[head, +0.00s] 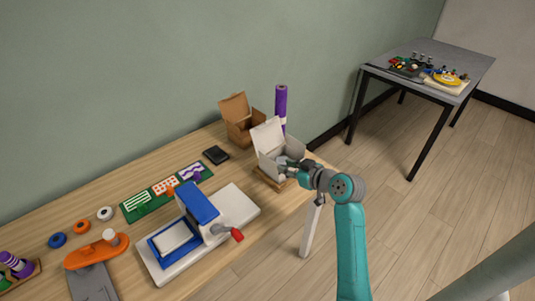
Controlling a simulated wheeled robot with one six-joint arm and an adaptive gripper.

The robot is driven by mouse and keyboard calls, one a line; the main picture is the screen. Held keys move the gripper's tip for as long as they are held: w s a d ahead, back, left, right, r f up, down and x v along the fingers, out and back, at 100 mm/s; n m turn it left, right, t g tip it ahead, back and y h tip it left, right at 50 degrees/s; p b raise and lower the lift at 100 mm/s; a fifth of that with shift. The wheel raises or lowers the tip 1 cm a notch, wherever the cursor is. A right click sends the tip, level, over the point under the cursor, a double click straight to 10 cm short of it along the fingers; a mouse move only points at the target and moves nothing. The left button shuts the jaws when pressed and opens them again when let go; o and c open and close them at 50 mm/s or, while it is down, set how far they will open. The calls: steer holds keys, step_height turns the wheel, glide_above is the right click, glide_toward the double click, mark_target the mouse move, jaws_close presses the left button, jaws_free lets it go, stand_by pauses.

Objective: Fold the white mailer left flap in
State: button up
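The white mailer (268,137) is an open box near the right end of the wooden workbench. A tall white panel stands up at its back left. It seems to sit on a small wooden base (268,182). My gripper (285,166) is at the box's front right side, coming in from the right. It overlaps the box in the picture, and I cannot tell whether it touches. Its fingers are too small and too hidden to show whether they are open or shut. The left flap cannot be made out clearly.
A brown open box (238,128) and a purple roll (281,105) stand close behind the mailer. A blue and white press (200,222) with a red handle stands in front, left. A black item (215,155) lies left. A grey table (425,62) stands apart, far right.

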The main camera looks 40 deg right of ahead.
mark_target(268, 159)
steer(key=x, duration=1.1)
steer(key=shift+d+r, duration=0.15)
steer(key=shift+r, duration=0.05)
jaws_close()
